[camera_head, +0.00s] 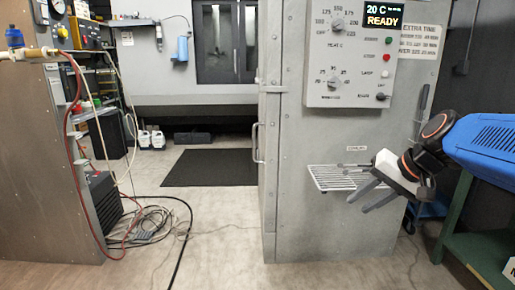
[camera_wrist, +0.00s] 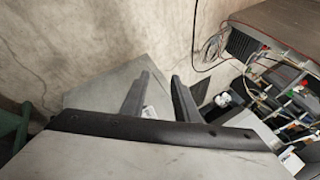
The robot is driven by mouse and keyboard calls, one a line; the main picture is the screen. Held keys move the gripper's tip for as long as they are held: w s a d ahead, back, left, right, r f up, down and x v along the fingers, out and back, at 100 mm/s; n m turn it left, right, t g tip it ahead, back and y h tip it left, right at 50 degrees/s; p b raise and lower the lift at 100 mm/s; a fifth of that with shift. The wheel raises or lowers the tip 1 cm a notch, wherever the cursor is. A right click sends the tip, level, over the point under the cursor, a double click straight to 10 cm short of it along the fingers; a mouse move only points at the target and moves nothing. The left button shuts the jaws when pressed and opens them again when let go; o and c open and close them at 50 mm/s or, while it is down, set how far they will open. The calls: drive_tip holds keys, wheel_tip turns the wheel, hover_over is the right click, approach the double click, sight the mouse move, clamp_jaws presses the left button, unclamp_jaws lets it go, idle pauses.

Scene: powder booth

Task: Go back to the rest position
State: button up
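My gripper (camera_head: 358,205) is at the right in the head view, in front of the grey cabinet (camera_head: 300,215). Its two dark fingers point down and to the left, near the small wire rack (camera_head: 335,178) on the cabinet front. In the wrist view the fingers of my gripper (camera_wrist: 160,75) stand apart with nothing held between them. A small white patch shows behind them there; I cannot tell what it is.
A control panel (camera_head: 352,55) reading "READY" is above the rack. A green bench (camera_head: 478,250) stands at the right. Hoses and cables (camera_head: 150,225) lie on the floor at left, near a dark mat (camera_head: 210,168). The concrete floor in front is partly clear.

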drive_tip(key=s+f+n+h, duration=0.2)
drive_tip(key=s+f, duration=0.4)
drive_tip(key=s, duration=0.3)
drive_tip(key=s+d+f+n+h, duration=0.1)
drive_tip(key=s+f+n+h, duration=0.1)
drive_tip(key=s+f, duration=0.4)
drive_tip(key=s, duration=0.4)
drive_tip(key=shift+d+f+g, duration=0.3)
drive_tip(key=shift+g, duration=0.1)
